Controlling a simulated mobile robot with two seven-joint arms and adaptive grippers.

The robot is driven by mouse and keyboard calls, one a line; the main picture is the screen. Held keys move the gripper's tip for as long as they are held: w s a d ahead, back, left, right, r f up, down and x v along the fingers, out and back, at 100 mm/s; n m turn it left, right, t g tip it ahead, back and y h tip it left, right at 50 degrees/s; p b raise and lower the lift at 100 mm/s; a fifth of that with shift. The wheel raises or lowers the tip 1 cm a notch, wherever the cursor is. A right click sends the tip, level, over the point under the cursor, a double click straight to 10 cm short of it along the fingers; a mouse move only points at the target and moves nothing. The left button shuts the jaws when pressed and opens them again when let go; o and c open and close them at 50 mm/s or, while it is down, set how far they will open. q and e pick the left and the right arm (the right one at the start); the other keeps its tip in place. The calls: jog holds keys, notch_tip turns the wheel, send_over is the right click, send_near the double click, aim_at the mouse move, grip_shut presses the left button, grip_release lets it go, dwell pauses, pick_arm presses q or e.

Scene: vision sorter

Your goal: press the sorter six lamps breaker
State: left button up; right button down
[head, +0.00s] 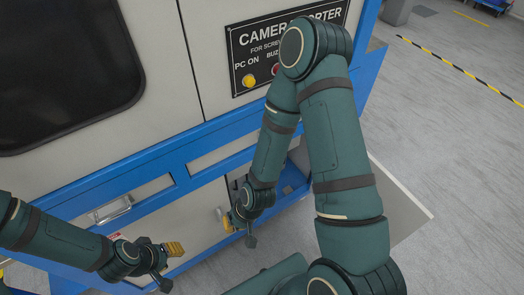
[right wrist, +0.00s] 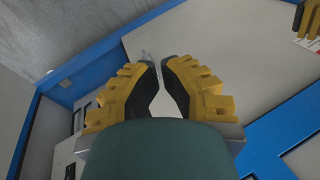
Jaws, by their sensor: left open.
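The camera sorter (head: 160,60) is a large pale machine with blue rails. Its black sign panel (head: 240,50) carries a yellow button (head: 249,81) by the words PC ON and a red button partly hidden by my right arm. I cannot make out the breaker surely; a grey panel with dark parts (head: 236,184) shows low on the cabinet, partly behind my right arm. My right gripper (head: 226,220) is low in front of the cabinet; its fingertips (right wrist: 158,65) nearly meet, with nothing clearly between them. My left gripper (head: 176,249) is open and empty, to the left.
A pale box (right wrist: 68,155) shows at the lower left in the right wrist view. Grey floor (head: 450,110) at right is clear, crossed by yellow-black tape (head: 460,71).

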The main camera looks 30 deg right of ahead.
jog(key=shift+s, duration=0.1)
jog(key=s+d+f+m+g+y+p, duration=0.1)
jog(key=s+d+f+m+g+p, duration=0.2)
jog(key=m, duration=0.5)
jog(key=w+d+f+m+t+y+p, duration=0.25)
jog(key=w+d+m+t+p, duration=0.35)
jog(key=w+d+m+t, duration=1.05)
jog(key=d+f+m+g+h+p, duration=0.1)
jog(key=d+f+m+g+h, duration=0.1)
jog(key=d+m+h, duration=0.4)
jog(key=d+m, duration=0.2)
jog(key=m, duration=0.1)
jog(key=shift+s+d+f, duration=0.15)
jog(key=shift+s+d, duration=0.1)
jog(key=shift+s, duration=0.05)
jog(key=shift+w+h, duration=0.1)
jog(key=shift+h, duration=0.15)
